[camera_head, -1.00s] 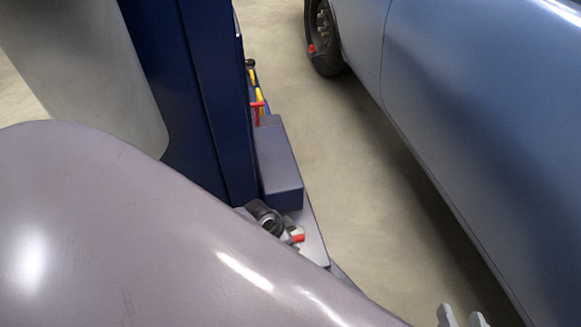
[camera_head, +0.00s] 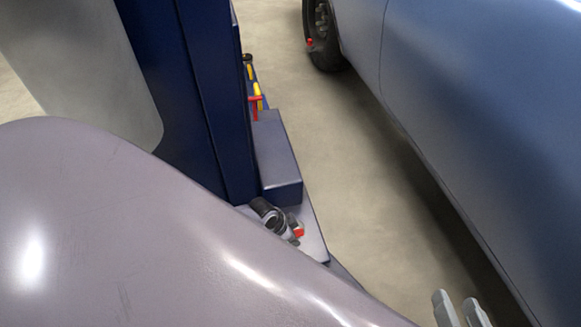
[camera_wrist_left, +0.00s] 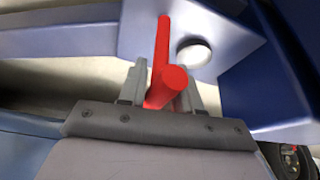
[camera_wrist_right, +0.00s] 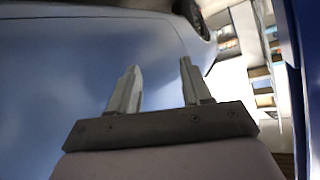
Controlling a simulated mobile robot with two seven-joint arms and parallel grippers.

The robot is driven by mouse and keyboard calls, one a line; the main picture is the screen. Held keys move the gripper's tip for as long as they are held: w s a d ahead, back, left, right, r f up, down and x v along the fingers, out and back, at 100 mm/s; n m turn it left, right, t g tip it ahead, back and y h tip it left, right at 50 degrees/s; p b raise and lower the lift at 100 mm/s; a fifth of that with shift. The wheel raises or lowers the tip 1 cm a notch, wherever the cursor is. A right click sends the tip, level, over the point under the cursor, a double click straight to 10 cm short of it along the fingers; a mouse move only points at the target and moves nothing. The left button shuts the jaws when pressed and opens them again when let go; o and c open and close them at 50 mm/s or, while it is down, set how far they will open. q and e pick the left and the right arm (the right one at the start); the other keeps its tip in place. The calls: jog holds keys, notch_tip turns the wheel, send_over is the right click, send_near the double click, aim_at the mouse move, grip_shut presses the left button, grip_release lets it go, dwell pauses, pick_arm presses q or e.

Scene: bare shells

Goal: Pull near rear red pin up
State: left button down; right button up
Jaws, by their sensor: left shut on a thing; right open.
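A red pin (camera_wrist_left: 163,45) with a long bar and a thick round part shows in the left wrist view. My left gripper (camera_wrist_left: 164,82) is shut on it, one finger on each side. The pin lies close to a blue-grey plate with a round pale hole; its lower end is hidden. My left gripper is not clearly seen in the head view, where my grey arm covers the lower left. My right gripper (camera_head: 456,299) is open and empty at the bottom right of the head view. It also shows empty in the right wrist view (camera_wrist_right: 160,67).
A blue lift column (camera_head: 215,110) stands left of centre with a dark box (camera_head: 277,160) at its foot. Another red T-shaped part (camera_head: 255,104) is behind the box. A blue car (camera_head: 480,130) fills the right. Bare floor (camera_head: 345,175) lies between.

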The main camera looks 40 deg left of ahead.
pick_arm(q)
jog(key=shift+r+p, duration=0.3)
jog(key=shift+r, duration=0.25)
jog(key=shift+d, duration=0.1)
jog(key=c, duration=0.9)
grip_release()
jog(key=shift+r, duration=0.15)
jog(key=shift+o, duration=0.2)
pick_arm(e)
jog(key=shift+s+d+h, duration=0.25)
jog(key=shift+d+h, duration=0.05)
jog(key=shift+d, duration=0.15)
